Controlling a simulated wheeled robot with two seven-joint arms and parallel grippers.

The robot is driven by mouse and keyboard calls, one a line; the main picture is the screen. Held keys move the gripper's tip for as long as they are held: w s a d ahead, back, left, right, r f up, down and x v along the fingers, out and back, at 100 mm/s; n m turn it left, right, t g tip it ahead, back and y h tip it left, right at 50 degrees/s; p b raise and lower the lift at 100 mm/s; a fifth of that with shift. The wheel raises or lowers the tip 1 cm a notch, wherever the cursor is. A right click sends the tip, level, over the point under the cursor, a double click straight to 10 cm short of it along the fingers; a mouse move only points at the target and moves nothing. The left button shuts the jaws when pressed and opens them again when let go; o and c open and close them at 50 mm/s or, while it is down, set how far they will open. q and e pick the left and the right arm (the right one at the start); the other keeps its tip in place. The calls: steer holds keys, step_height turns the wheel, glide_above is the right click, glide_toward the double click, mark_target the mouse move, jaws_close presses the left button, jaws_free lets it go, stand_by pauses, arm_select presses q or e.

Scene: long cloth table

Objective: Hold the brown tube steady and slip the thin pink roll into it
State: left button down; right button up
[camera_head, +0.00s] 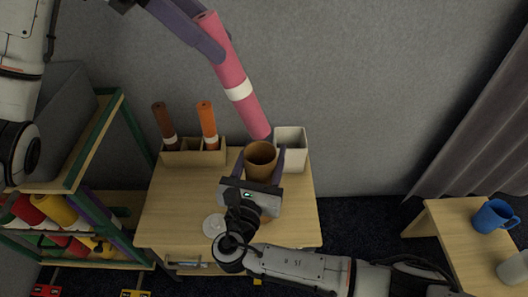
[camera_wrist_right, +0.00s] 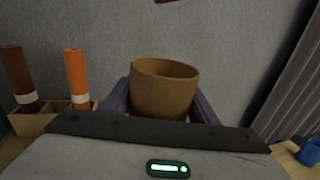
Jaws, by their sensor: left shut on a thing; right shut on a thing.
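The pink roll (camera_head: 230,68), with a white band around it, is held tilted in the air in the head view. My left gripper (camera_head: 213,38) is shut on its upper part. Its lower end is above the brown tube (camera_head: 261,155) and apart from it. The tube is upright with its open top facing up. My right gripper (camera_head: 262,168) is shut on the tube, one finger on each side. The tube also shows in the right wrist view (camera_wrist_right: 163,92) between the fingers. The tube's lower part is hidden behind my right gripper.
A wooden holder (camera_head: 190,158) with a dark brown roll (camera_head: 164,122) and an orange roll (camera_head: 207,122) stands at the back left of the table (camera_head: 165,205). A white open box (camera_head: 290,160) stands just right of the tube. A shelf is at left; a blue mug (camera_head: 491,216) is at right.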

arm_select(q)
step_height(320, 180, down, 9)
steer(key=c, duration=1.7)
jaws_free()
steer(key=shift+f, duration=0.15)
steer(key=o, duration=0.5)
steer(key=v, duration=1.2)
arm_select(e)
steer(key=o, duration=1.2)
